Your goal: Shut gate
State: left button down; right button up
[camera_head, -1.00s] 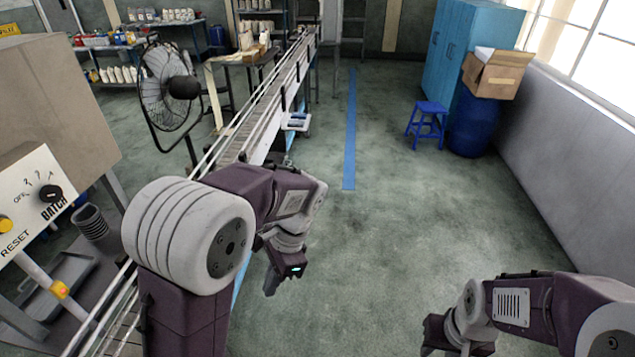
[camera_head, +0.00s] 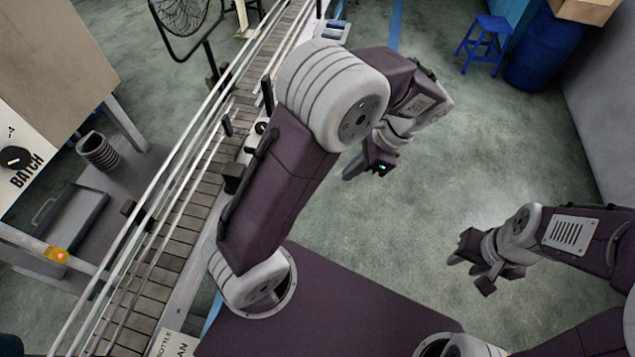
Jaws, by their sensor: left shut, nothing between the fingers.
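My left gripper (camera_head: 366,168) hangs over the open floor to the right of the conveyor (camera_head: 170,250), apart from it. It is shut and empty. My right gripper (camera_head: 472,270) is further right and lower, over bare floor, touching nothing; I cannot tell how far its fingers are apart. I cannot clearly pick out a gate. Small dark posts and blocks stand along the conveyor's right rail, among them a black block (camera_head: 232,177) beside my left arm. My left arm hides part of that rail.
A control panel with a BATCH knob (camera_head: 15,158) stands at the left. A grey bar with an orange-lit button (camera_head: 57,254) reaches toward the conveyor. A fan (camera_head: 180,15) stands behind. A blue stool (camera_head: 484,45) and blue barrel (camera_head: 543,50) are at the back right. The middle floor is clear.

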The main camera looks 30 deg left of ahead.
pick_arm(q)
jog(key=s+a+f+p, duration=0.1)
jog(key=s+a+f, duration=0.1)
jog(key=a+f, duration=0.6)
jog(key=shift+s, duration=0.25)
jog(key=shift+d+r, duration=0.1)
jog(key=shift+d, duration=0.05)
